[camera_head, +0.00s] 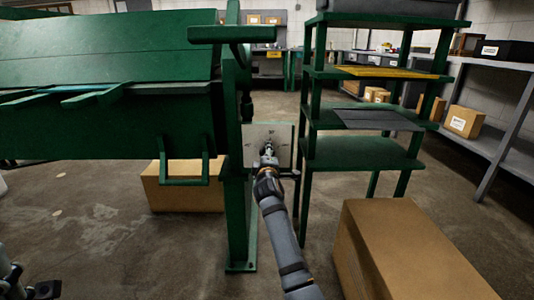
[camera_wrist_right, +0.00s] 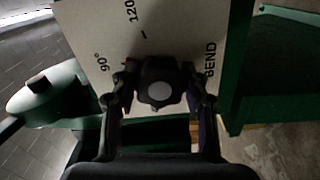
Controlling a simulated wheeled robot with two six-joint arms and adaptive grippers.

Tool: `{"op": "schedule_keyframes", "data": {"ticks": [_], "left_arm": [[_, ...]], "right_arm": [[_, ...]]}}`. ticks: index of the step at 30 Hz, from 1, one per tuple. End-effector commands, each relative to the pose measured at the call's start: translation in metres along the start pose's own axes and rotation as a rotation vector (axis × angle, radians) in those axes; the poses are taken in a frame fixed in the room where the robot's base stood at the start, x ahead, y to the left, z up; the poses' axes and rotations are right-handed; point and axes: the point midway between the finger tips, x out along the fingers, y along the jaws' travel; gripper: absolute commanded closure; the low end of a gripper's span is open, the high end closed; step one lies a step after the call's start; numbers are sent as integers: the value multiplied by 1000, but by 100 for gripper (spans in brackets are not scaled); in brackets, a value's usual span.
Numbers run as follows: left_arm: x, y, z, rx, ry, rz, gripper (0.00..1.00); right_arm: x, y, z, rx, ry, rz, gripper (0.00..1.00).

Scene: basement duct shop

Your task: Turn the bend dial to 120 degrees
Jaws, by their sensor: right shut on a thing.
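The bend dial (camera_wrist_right: 160,92) is a dark lobed knob with a pale round centre, on a light plate (camera_wrist_right: 100,22) marked 90°, 120 and BEND. The lettering appears turned sideways in the right wrist view. My right gripper (camera_wrist_right: 160,84) has a finger on each side of the knob and is shut on it. No pointer on the knob can be made out, so its setting is unclear. In the head view my right gripper (camera_head: 267,160) reaches the plate (camera_head: 280,135) and covers most of the dial. Part of my left gripper (camera_head: 32,287) shows at the bottom left corner.
The green bending machine (camera_head: 110,60) stands left of the plate, with its upright (camera_head: 237,200) beside my right arm. A green shelf rack (camera_head: 365,152) stands close on the right. A large cardboard box (camera_head: 400,245) sits on the floor at front right; another box (camera_head: 185,190) is under the machine.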

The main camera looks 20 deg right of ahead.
Motion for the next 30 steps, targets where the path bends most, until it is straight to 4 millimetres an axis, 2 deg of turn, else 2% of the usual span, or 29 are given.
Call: {"op": "schedule_keyframes", "data": {"ticks": [6,18,30], "left_arm": [[8,-2,-1,-3,2,-4,60],[7,-2,-1,-3,4,-4,60],[3,-1,-1,-1,2,-1,60]], "right_arm": [[0,-1,0,195,-1,-4,86],[0,-2,0,565,-2,-3,86],[0,-3,0,817,-2,-3,86]]}}
